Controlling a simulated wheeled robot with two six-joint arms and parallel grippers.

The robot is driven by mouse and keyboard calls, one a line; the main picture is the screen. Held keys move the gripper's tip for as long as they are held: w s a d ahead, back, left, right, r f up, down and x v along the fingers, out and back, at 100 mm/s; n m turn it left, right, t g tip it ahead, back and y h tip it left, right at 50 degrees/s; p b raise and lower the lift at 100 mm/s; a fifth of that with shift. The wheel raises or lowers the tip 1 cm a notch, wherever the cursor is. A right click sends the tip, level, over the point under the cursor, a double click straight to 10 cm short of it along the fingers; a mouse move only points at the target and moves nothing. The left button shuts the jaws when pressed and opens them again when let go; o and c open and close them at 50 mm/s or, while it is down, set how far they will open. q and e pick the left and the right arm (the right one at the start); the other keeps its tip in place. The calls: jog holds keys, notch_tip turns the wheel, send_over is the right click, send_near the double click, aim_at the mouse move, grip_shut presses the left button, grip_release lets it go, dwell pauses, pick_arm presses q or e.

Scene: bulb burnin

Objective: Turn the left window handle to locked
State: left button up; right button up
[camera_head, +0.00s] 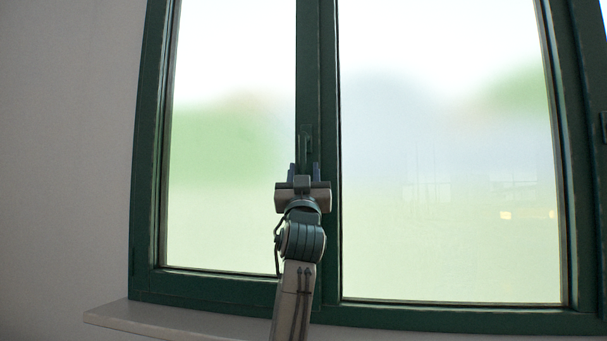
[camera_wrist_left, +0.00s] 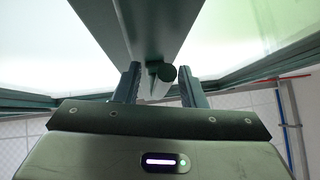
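The left window handle (camera_head: 306,140) is dark green and sits on the middle frame post of the green window. Its upper part shows just above my left gripper in the head view; the rest is hidden behind the gripper. In the left wrist view the handle (camera_wrist_left: 166,74) shows end-on, with its round end between the two fingers. My left gripper (camera_head: 304,170) is open, with a finger on either side of the handle. In the left wrist view the gripper (camera_wrist_left: 162,85) shows gaps between handle and fingers. My right gripper is not in view.
The window's left pane (camera_head: 225,190) and right pane (camera_head: 450,200) flank the middle post. A pale sill (camera_head: 150,318) runs below the frame. Another dark fitting (camera_head: 604,130) shows at the right edge. A plain wall (camera_head: 70,150) is at the left.

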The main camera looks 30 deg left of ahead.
pick_arm(q)
jog(key=shift+s+f, duration=0.1)
